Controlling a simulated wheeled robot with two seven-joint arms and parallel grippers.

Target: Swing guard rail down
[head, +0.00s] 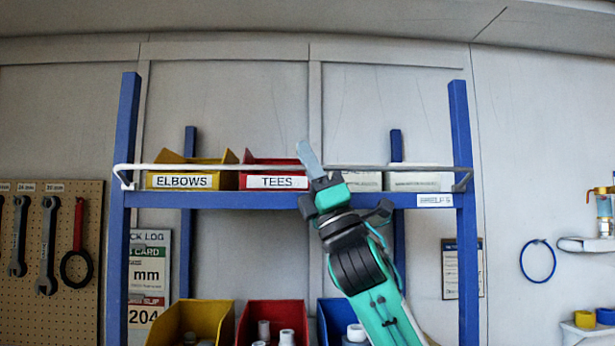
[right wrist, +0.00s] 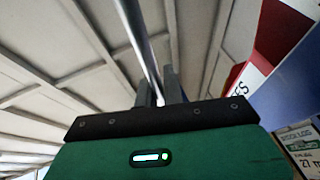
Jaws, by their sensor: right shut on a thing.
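The guard rail (head: 420,167) is a thin white-grey bar running level across the front of the upper shelf (head: 260,200), a little above its edge. Its bent ends meet the blue posts at left and right. My right gripper (head: 309,158) is at the rail's middle, fingers pointing up, and is shut on it. In the right wrist view the bar (right wrist: 140,40) runs down between the two grey fingers (right wrist: 158,90). The fingers hide a short part of the rail in the head view. My left gripper is not in view.
Behind the rail stand a yellow ELBOWS bin (head: 180,181), a red TEES bin (head: 277,182) and pale boxes (head: 420,181). Lower bins (head: 193,318) hold white fittings. A pegboard (head: 80,250) with wrenches is at left. Blue posts (head: 465,130) flank the shelf.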

